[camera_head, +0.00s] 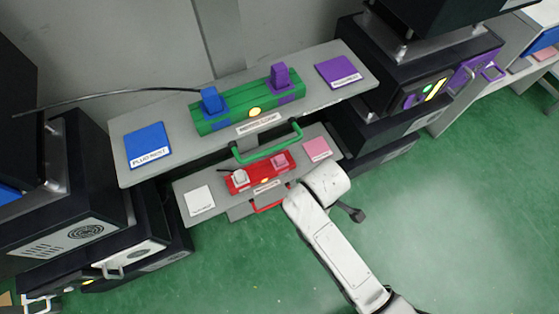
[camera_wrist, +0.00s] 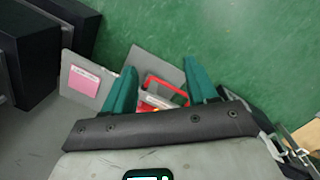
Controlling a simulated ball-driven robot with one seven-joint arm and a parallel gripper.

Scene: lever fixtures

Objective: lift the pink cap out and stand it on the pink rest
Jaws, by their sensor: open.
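The pink cap (camera_head: 280,161) sits upright in the right end of a red fixture (camera_head: 263,176) on the lower grey shelf. A white cap (camera_head: 240,177) sits in the fixture's left end. The pink rest (camera_head: 316,148) is a flat, empty pink pad right of the fixture; it also shows in the wrist view (camera_wrist: 82,83). My gripper (camera_wrist: 160,66) is open, its two green fingers wide apart. Part of the red fixture (camera_wrist: 148,109) shows low between them; the pink cap cannot be made out there. In the head view the fingers are hidden behind my white arm.
A red handle (camera_wrist: 166,88) shows between the fingers. The upper shelf above carries a green fixture (camera_head: 247,110) with blue and purple caps, a green handle (camera_head: 267,147) and a cable. A white rest (camera_head: 199,199) lies left. Dark machines flank both sides; the green floor in front is clear.

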